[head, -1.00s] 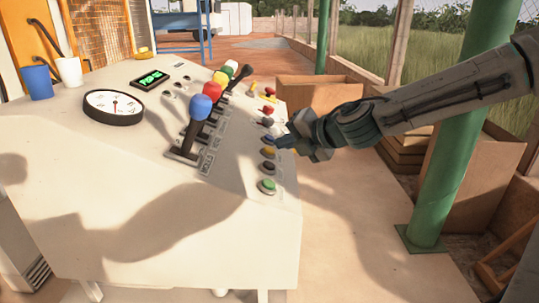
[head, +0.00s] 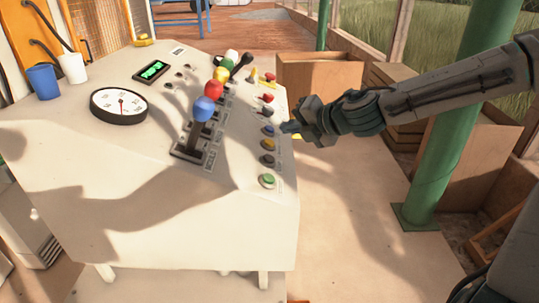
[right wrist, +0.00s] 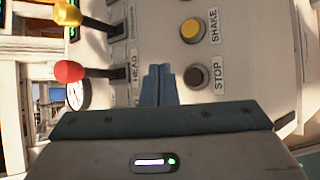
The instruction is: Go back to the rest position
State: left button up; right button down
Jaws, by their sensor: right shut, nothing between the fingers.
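I cannot tell the exact gap to the panel. My left gripper is not in view.
Levers with blue (head: 203,108), red (head: 213,89) and other knobs stand on the panel, left of the buttons. A round gauge (head: 119,105) and two cups sit further left.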

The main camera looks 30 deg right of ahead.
jog(key=shift+d, duration=0.1)
dwell(0.5)
